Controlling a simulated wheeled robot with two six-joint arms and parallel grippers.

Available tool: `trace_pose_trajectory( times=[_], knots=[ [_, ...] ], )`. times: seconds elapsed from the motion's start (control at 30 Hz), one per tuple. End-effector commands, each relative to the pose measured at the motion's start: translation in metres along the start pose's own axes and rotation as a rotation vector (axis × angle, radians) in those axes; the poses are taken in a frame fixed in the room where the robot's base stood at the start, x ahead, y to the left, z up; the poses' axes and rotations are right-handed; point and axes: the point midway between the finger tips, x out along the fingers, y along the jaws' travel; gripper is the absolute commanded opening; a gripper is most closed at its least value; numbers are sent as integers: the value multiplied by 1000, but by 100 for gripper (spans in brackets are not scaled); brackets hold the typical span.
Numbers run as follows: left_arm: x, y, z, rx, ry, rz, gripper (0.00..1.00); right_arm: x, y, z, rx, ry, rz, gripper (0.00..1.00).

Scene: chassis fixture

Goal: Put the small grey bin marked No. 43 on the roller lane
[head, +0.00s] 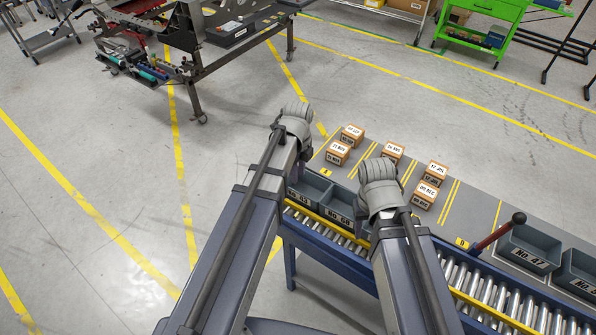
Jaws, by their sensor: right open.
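The small grey bin marked No. 43 (301,195) stands on the far side of the roller lane, partly hidden by my left arm. Its label faces me. The roller lane (468,282) runs from the middle to the lower right, with bare metal rollers and a yellow rail along it. My two arms reach up from the bottom edge to grey-covered joints. The left arm crosses in front of the left end of the lane and the right arm crosses its middle. The jaws of both grippers are out of sight, so I cannot see what they touch.
A grey bin marked No. 68 (338,209) stands right beside No. 43. A bin marked No. 47 (529,250) and another bin (577,274) stand farther right, near a red lever with a black knob (518,219). Several small labelled boxes (425,195) sit on the grey surface behind.

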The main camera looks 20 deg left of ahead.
Motion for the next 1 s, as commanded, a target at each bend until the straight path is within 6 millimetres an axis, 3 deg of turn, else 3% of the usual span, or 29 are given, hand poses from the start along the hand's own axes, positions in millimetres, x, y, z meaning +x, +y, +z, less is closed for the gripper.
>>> trace_pose_trajectory(
  times=[0.7, 1.0],
  knots=[
    [89, 0, 0, -1, 0, 0, 32, 88, -8, -5, -1, 0, 1, 50],
    [97, 0, 0, -1, 0, 0, 32, 97, -9, -6, -1, 0, 1, 50]
  ],
)
